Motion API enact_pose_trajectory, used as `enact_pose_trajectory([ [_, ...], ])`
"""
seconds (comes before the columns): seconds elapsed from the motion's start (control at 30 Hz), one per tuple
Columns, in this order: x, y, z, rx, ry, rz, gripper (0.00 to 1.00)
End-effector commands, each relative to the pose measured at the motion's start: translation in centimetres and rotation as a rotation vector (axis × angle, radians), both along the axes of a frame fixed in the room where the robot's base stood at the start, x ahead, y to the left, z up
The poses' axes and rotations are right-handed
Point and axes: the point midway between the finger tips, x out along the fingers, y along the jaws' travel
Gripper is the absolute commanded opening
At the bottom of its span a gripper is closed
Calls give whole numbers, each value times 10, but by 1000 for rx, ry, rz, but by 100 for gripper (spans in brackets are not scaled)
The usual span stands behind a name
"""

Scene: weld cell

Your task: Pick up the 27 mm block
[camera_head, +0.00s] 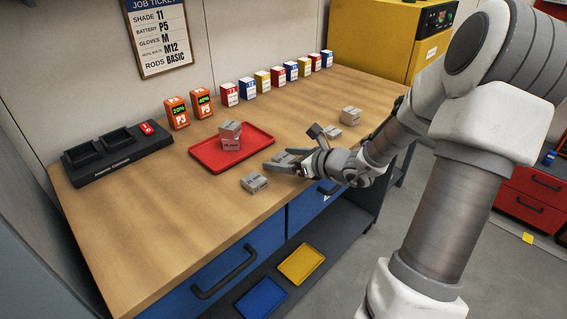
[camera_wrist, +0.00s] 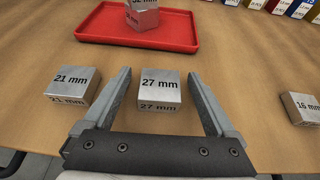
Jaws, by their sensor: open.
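The 27 mm block (camera_wrist: 160,88) is a grey metal cube with its size printed on the top and front. In the wrist view it sits on the wooden bench between the two fingers of my gripper (camera_wrist: 162,100). The fingers are open, one on each side, with a gap to the block on both sides. In the head view my gripper (camera_head: 285,161) is low over the bench near its front edge, and the 27 mm block is hidden or hard to make out there.
A 21 mm block (camera_wrist: 72,86) stands left of my gripper and a 16 mm block (camera_wrist: 301,107) to the right. Behind, a red tray (camera_wrist: 95,25) holds two stacked blocks (camera_head: 230,135). Another block (camera_head: 351,115) lies further right on the bench (camera_head: 140,215). Batteries and small boxes line the back.

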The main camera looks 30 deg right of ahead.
Motion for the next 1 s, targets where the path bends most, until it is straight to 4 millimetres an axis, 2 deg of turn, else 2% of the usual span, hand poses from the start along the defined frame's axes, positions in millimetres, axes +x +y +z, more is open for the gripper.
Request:
enact_pose_trajectory([
  [0.1,0,0,0,0,0,0,89],
  [0.6,0,0,1,-1,0,0,0],
  [0.87,0,0,1,-1,-2,1,0],
  [1.0,0,0,8,-3,-2,2,0],
])
